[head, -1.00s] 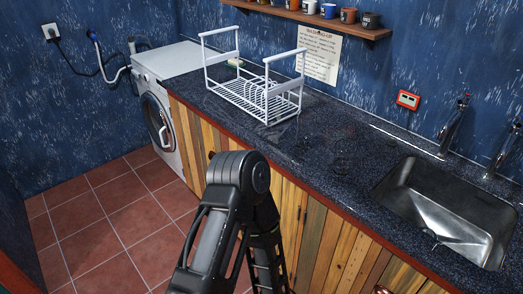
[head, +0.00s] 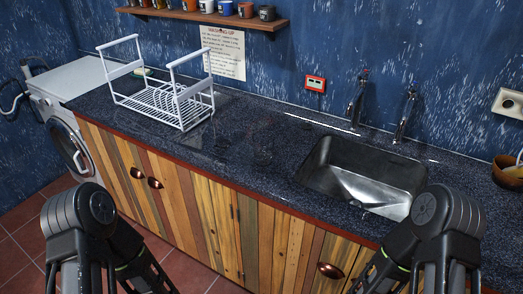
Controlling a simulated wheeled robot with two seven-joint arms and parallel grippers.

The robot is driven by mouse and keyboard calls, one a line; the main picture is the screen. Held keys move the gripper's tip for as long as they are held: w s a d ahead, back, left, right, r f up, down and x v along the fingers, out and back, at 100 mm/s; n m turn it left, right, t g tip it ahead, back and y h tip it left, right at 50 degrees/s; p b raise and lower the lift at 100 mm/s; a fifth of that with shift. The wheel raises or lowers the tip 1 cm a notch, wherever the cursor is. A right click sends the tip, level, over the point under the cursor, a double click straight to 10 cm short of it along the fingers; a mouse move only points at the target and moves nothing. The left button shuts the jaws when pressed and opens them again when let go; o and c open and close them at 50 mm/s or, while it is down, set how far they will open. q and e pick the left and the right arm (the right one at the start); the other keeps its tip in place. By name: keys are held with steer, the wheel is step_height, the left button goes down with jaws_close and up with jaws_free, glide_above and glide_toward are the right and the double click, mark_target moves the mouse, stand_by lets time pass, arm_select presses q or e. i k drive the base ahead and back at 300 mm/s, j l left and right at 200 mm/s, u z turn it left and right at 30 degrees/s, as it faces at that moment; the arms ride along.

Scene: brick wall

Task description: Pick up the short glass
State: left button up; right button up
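I cannot clearly make out a short glass. Faint marks on the dark speckled counter (head: 270,165) between the dish rack and the sink could be clear glass or only reflections. My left arm stands at the lower left and my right arm at the lower right, both in front of the wooden cabinets. Both forearms run down out of the picture, so neither gripper shows.
A white dish rack (head: 182,121) stands on the counter's left part, beside the washing machine (head: 66,148). A steel sink (head: 345,185) with two taps (head: 357,100) is at right. A brown bowl (head: 507,174) sits at the right edge. Cups stand on a wall shelf (head: 215,18).

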mark_target(263, 142)
steer(key=i+j+z, duration=0.35)
steer(key=j, duration=0.5)
steer(key=i+j+z, duration=0.1)
steer(key=j+z, duration=0.3)
steer(key=j, duration=0.5)
steer(key=j+z, duration=0.35)
steer(key=j, duration=0.6)
